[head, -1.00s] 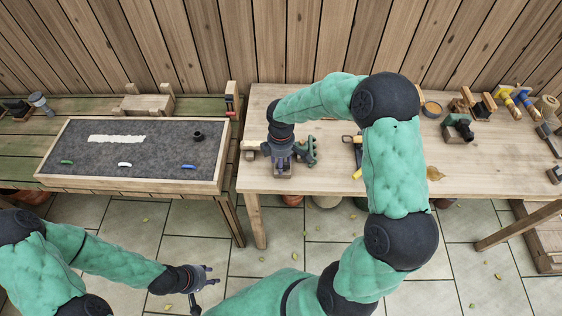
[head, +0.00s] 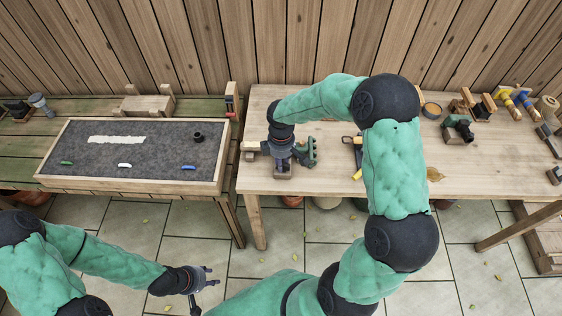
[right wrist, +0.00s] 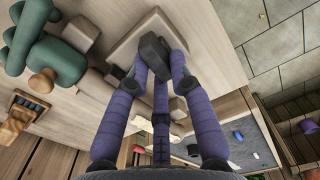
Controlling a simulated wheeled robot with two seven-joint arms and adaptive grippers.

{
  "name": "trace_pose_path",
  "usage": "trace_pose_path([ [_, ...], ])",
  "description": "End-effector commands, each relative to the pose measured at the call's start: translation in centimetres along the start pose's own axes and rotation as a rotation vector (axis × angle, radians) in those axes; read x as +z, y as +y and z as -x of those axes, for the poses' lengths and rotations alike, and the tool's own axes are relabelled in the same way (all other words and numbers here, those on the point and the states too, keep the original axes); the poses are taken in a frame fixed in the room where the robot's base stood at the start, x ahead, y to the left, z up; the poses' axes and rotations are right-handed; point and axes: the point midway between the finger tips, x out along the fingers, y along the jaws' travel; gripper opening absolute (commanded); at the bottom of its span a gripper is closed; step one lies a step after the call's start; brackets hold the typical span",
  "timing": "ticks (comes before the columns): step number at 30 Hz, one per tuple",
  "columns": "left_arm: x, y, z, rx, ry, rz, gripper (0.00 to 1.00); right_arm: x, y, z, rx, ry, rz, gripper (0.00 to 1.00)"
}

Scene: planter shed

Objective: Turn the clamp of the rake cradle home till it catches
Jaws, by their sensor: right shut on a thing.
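My right gripper (head: 283,163) is over the left end of the right-hand bench, pointing down. In the right wrist view its purple fingers (right wrist: 157,72) are shut on a dark grey clamp piece (right wrist: 153,50). The clamp sits over a pale wooden block (right wrist: 122,50), which I take for part of the rake cradle. In the head view the wooden cradle (head: 250,147) is mostly hidden under the gripper. I cannot tell whether the clamp has caught. My left gripper (head: 207,277) is open and empty, low over the paving, away from the benches.
A green object (head: 309,150) stands close to the right of the right gripper; it also shows in the wrist view (right wrist: 45,62). A yellow-and-black tool (head: 357,152) lies further right. The bench front is clear.

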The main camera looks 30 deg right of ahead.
Motion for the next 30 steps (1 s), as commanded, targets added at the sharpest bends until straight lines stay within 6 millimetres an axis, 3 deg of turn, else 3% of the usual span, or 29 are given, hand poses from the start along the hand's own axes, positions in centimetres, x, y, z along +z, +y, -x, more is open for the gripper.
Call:
trace_pose_path([
  [30,-0.1,-0.5,-1.4,0.0,0.0,0.0,0.4,0.6,0.2,-0.1,0.0,-0.001,-0.943,0.0],
])
